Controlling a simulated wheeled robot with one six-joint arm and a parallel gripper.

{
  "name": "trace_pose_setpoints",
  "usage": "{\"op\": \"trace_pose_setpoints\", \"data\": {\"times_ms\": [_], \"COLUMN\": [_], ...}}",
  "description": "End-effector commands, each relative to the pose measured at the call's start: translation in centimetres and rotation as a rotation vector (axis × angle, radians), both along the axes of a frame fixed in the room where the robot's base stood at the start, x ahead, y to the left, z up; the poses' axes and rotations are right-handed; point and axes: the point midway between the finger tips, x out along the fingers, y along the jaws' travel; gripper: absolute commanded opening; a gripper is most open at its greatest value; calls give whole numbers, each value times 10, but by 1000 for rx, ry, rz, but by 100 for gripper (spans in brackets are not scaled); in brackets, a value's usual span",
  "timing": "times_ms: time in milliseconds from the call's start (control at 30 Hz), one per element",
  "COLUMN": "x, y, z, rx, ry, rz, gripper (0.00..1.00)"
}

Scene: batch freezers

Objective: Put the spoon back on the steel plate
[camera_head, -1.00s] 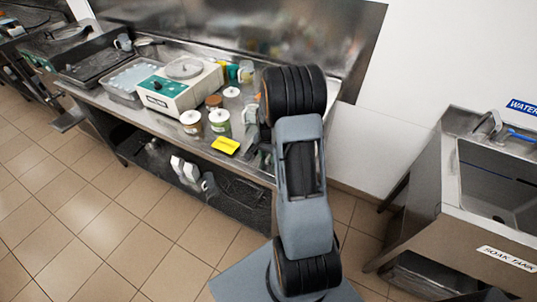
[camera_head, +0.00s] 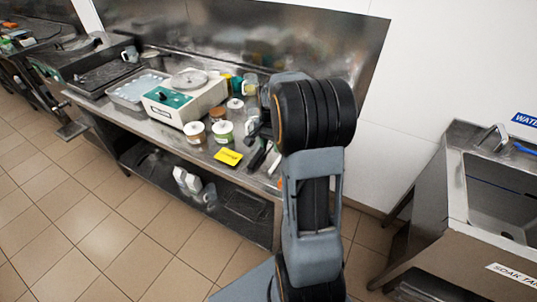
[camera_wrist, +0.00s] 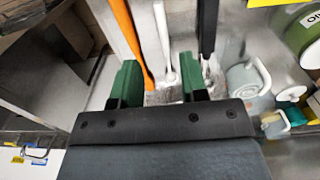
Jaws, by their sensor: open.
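In the wrist view, my gripper (camera_wrist: 158,68) is open, with green fingertips spread. An orange-handled utensil (camera_wrist: 133,40) and a white-handled utensil (camera_wrist: 163,40) show in the gap between them. A black-handled utensil (camera_wrist: 208,30) lies just right of the right fingertip. The working ends are partly hidden or blurred, so I cannot tell which is the spoon, or whether the fingers touch any. In the head view my arm hides most of the gripper. A round steel plate (camera_head: 190,77) sits on top of a white and green machine (camera_head: 181,103), left of my arm.
A clear tray (camera_head: 139,88) lies left of the machine. A soak tank (camera_head: 500,205) stands at the right. The tiled floor in front is clear.

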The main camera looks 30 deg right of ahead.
Motion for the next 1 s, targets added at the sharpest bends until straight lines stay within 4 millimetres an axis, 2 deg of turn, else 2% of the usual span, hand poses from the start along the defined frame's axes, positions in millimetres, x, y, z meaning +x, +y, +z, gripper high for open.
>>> {"op": "trace_pose_setpoints", "data": {"times_ms": [67, 167, 333, 400, 533, 733, 1000], "x": [-2, -13, -52, -71, -104, -139, -150], "y": [10, 34, 93, 114, 143, 167, 174], "z": [13, 37, 77, 87, 97, 99, 97], "rx": [-7, -24, -73, -95, -135, -181, -198], "ry": [-17, -59, -160, -199, -266, -335, -357], "rz": [40, 156, 459, 585, 789, 993, 1063], "gripper": [40, 40, 40, 40, 40, 40, 40]}}
